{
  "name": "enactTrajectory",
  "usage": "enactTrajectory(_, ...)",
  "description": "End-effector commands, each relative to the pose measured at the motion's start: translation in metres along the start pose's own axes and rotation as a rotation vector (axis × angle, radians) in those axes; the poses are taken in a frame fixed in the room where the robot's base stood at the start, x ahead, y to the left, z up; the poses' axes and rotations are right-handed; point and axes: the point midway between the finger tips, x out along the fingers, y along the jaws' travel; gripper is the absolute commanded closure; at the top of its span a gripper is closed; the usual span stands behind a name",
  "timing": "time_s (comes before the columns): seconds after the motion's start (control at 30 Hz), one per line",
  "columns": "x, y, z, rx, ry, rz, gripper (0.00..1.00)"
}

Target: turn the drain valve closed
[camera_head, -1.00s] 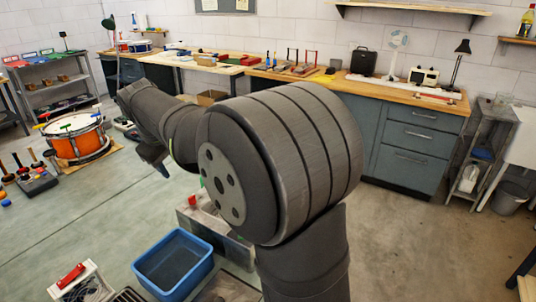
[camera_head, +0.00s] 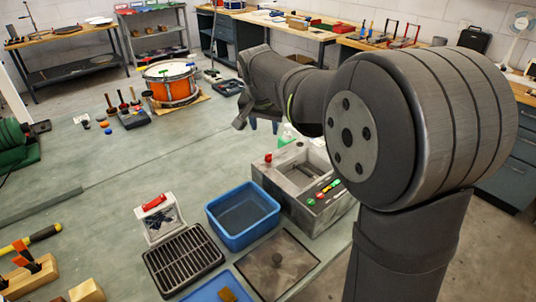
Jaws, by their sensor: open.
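A grey metal bath with a control panel (camera_head: 305,187) stands at the right end of the bench top. A small red knob (camera_head: 268,157) shows at its back left corner. It may be the drain valve handle, but it is too small to tell how it is turned. My gripper (camera_head: 240,122) hangs above and to the left of the bath, over the bench. It is open and apart from the red knob. Its fingers show small and dark, with nothing seen between them.
A blue bin (camera_head: 242,214) stands left of the bath, next to a black slotted rack (camera_head: 183,258) and a red-handled white container (camera_head: 160,217). A green-tinted bottle (camera_head: 288,134) stands behind the bath. An orange drum (camera_head: 170,83) sits farther back.

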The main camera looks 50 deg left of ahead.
Motion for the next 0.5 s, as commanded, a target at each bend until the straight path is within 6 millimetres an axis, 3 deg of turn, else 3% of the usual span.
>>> enactTrajectory(0.5,0.111,0.001,0.001,-0.003,-0.004,0.003,0.56)
